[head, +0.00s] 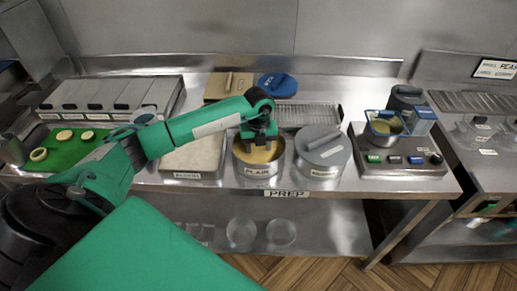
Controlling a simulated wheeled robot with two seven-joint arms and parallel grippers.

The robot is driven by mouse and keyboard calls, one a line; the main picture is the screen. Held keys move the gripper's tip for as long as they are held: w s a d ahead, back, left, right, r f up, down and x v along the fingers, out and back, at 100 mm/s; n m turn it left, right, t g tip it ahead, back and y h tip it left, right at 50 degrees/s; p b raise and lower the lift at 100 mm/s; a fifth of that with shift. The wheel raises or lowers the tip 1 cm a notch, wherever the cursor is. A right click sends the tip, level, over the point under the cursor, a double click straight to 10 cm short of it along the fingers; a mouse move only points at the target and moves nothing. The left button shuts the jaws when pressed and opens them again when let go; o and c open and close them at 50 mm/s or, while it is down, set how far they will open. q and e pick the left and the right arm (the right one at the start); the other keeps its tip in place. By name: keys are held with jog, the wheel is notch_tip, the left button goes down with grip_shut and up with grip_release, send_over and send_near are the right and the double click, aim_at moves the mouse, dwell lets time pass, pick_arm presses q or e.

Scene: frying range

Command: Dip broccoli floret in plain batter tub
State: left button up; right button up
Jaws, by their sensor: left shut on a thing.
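The plain batter tub (259,171) is a round metal tub labelled PLAIN, standing near the front edge of the prep counter and holding tan batter. My left gripper (259,142) reaches in from the left and points down over the tub's opening, with its fingertips at about rim level. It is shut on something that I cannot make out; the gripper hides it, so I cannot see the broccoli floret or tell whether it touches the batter. My right gripper is not in view.
A lidded tub (323,152) stands close on the right, and a pale tray (193,156) close on the left. A wire rack (298,116) lies behind. A green board (62,148) with pale round slices is at far left. A control unit (397,160) stands right.

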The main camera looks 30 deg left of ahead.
aim_at(259, 151)
pick_arm(q)
jog(key=shift+r, duration=0.1)
jog(key=shift+r+p, duration=1)
jog(key=shift+r, duration=0.55)
jog(key=shift+r+p, duration=1.15)
jog(key=shift+r, duration=0.85)
notch_tip(259, 151, up, 3)
jog(key=shift+r+p, duration=0.1)
jog(key=shift+p, duration=0.75)
notch_tip(259, 151, up, 3)
jog(key=shift+f+p, duration=0.1)
jog(key=shift+p, duration=0.65)
